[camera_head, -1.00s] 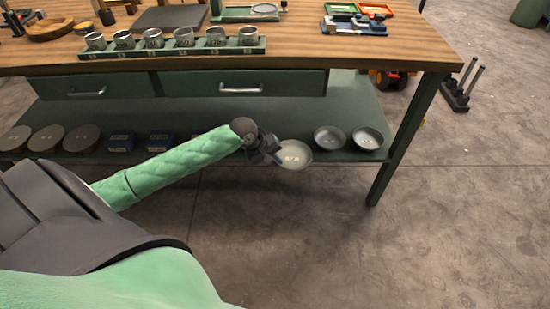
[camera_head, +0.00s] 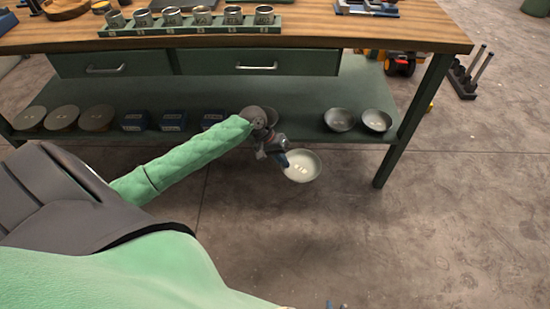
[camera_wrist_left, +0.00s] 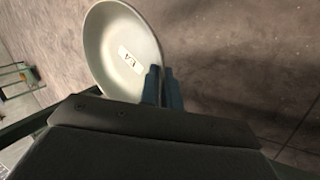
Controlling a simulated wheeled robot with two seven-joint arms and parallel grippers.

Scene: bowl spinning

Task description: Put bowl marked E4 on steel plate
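My left gripper (camera_head: 284,160) is shut on the rim of a pale grey bowl (camera_head: 310,174) and holds it in front of the lower shelf, above the floor. The bowl also shows in the left wrist view (camera_wrist_left: 108,75), tilted, with the blue fingers (camera_wrist_left: 163,88) at its rim. A white label lies inside it; I cannot read its characters surely. Two small dark tips at the bottom edge of the head view may be my right gripper (camera_head: 336,306); its state is unclear. I cannot identify the steel plate in the head view.
Two bowls (camera_head: 340,120) stand on the green lower shelf (camera_head: 300,98); another is partly hidden behind my left wrist. Round discs (camera_head: 63,117) and blue boxes (camera_head: 135,121) are further left. A rack of metal cups (camera_head: 202,18) stands on the wooden bench (camera_head: 330,30). Floor in front is clear.

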